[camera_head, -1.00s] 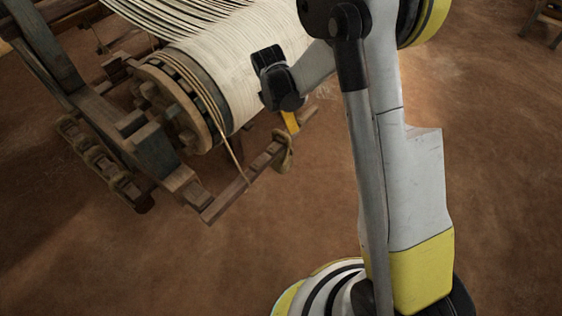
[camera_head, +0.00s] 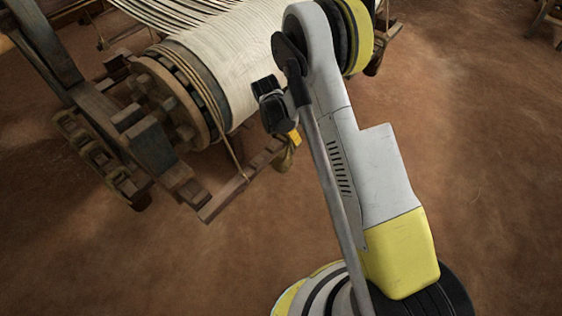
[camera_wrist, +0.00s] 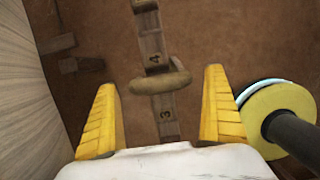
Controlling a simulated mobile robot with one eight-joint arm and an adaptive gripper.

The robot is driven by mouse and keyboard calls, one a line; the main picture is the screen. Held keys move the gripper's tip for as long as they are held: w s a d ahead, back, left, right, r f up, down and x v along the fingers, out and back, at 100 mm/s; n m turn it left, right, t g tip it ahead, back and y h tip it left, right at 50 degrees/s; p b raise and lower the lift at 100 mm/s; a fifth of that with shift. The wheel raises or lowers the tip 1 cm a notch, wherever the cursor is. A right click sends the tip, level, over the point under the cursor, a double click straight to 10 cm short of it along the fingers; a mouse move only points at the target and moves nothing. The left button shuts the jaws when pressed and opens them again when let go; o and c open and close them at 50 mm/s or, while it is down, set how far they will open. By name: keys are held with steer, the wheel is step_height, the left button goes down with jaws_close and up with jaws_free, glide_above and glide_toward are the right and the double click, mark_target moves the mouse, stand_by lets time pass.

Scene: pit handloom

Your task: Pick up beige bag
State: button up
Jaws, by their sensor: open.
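The beige bag (camera_wrist: 160,83) is a small tan, rounded roll lying across a wooden bar (camera_wrist: 167,118) marked with the numbers 4 and 3 in the wrist view. In the head view the bag (camera_head: 284,161) shows small at the bar's far end, just below my gripper (camera_head: 294,137). In the wrist view my gripper (camera_wrist: 159,85) is open, its two yellow fingers wide apart. The bag appears between and beyond them, with clear space on both sides. I see no contact. The gripper is mostly hidden behind my wrist in the head view.
The loom's roller wound with pale threads (camera_head: 222,75) stands close to the left of my gripper; it fills the left edge of the wrist view (camera_wrist: 25,110). A wooden toothed wheel (camera_head: 165,100) and beams lie further left. The brown floor (camera_head: 480,150) at right is clear.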

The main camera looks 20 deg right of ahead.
steer(key=shift+w+d+f, duration=0.1)
steer(key=shift+f, duration=0.6)
steer(key=c, duration=1.4)
steer(key=shift+r, duration=0.1)
steer(key=shift+c, duration=0.2)
steer(key=shift+r+p, duration=1.1)
steer(key=shift+r, duration=0.65)
steer(key=shift+d, duration=0.1)
steer(key=s+d+p, duration=0.3)
steer(key=s+d, duration=0.4)
steer(key=s, duration=0.3)
steer(key=shift+s+d+b, duration=0.85)
steer(key=shift+s+b, duration=0.3)
steer(key=shift+b, duration=0.2)
steer(key=shift+s+d+b, duration=0.85)
steer(key=shift+s+b, duration=0.3)
steer(key=shift+b, duration=0.15)
